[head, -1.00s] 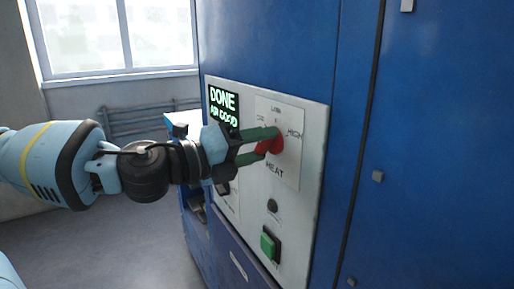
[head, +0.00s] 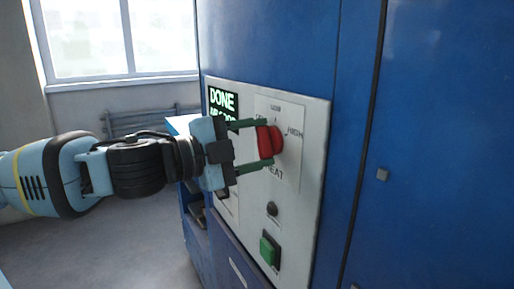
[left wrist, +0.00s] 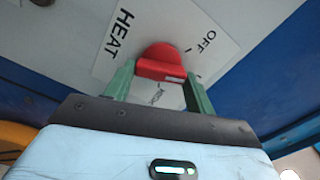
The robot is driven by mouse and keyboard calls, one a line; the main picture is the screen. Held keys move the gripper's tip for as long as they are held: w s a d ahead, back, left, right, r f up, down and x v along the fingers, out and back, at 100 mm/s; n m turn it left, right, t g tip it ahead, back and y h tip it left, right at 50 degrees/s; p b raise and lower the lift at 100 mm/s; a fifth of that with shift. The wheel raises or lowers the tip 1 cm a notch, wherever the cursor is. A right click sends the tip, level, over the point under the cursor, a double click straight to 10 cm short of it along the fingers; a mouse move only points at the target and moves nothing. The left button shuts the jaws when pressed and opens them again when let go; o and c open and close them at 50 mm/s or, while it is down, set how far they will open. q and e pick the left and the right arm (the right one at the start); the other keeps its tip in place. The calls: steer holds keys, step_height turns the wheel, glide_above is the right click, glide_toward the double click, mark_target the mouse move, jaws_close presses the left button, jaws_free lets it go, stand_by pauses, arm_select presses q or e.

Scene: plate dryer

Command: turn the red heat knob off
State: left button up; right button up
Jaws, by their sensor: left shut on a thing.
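The red heat knob (head: 267,142) is on a white label plate marked HEAT on the blue machine's panel. My left gripper (head: 254,145) is shut on it, one green finger above and one below in the head view. In the left wrist view, the knob (left wrist: 161,65) sits between the two fingertips (left wrist: 158,82). Its grip bar runs across from finger to finger, with a pale mark at its right end. OFF (left wrist: 206,41) is printed up and to the right of the knob there. My right gripper is not in view.
A lit display (head: 222,100) reading DONE is left of the knob. A dark round button (head: 272,209) and a green switch (head: 269,250) are below it. A blue door fills the right side. Open floor lies at the lower left.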

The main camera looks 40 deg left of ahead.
arm_select(q)
steer(key=n+b, duration=0.1)
steer(key=n, duration=0.3)
steer(key=shift+n, duration=0.3)
steer(key=shift+a+n+b, duration=0.1)
steer(key=shift+n+b, duration=0.3)
steer(key=shift+n, duration=1.2)
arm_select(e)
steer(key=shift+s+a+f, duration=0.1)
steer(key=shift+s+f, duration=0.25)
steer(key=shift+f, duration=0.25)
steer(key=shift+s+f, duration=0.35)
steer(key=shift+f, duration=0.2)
arm_select(q)
steer(key=shift+r, duration=0.1)
steer(key=o, duration=1)
